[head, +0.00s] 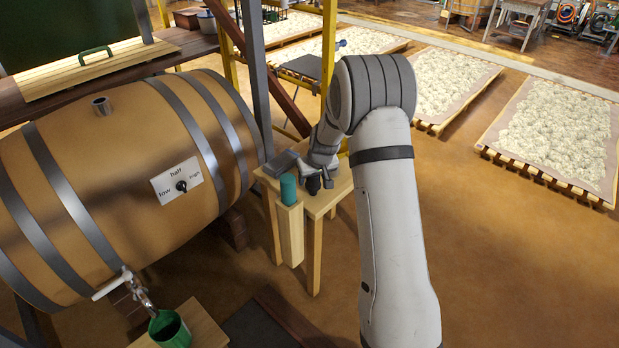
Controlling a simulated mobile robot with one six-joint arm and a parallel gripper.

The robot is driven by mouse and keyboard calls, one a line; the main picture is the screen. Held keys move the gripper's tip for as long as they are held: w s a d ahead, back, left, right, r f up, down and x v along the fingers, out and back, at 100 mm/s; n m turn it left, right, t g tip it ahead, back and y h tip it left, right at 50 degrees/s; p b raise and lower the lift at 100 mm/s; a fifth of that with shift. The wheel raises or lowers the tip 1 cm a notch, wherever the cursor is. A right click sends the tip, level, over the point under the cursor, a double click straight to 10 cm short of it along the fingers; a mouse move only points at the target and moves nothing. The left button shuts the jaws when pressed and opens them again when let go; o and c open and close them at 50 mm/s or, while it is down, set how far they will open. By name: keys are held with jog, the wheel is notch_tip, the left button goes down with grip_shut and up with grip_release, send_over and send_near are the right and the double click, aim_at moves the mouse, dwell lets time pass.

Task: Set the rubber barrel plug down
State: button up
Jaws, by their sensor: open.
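A small dark, rounded piece that looks like the rubber barrel plug (313,185) is at the front part of a small wooden table (325,203). My gripper (311,178) is low over this table, right at the dark piece, with its jaws open. The wrist and jaws partly cover the piece, so I cannot tell whether they touch it. The big wooden barrel (120,175) lies on its side at left. A metal-collared bung hole (101,105) on its top shows no plug in it.
A teal cylinder (289,188) stands on a wooden post close left of my gripper. A green cup (169,329) sits under the barrel's tap (140,291). A yellow frame (328,45) rises behind the table. Open floor (500,260) lies at right.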

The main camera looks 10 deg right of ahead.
jog(key=shift+r, duration=0.35)
jog(key=a+p+v, duration=0.1)
jog(key=p+v, duration=0.1)
jog(key=v, duration=0.9)
jog(key=s+r+g, duration=0.1)
jog(key=s+r, duration=0.3)
jog(key=s, duration=0.3)
jog(key=s+r, duration=0.4)
jog(key=s, duration=0.2)
jog(key=s+r+m+g, duration=0.1)
jog(key=s, duration=2)
jog(key=shift+a+r+m+g+h, duration=0.2)
jog(key=shift+a+m+g+h, duration=0.1)
jog(key=shift+a+m+g, duration=0.1)
jog(key=shift+r, duration=0.15)
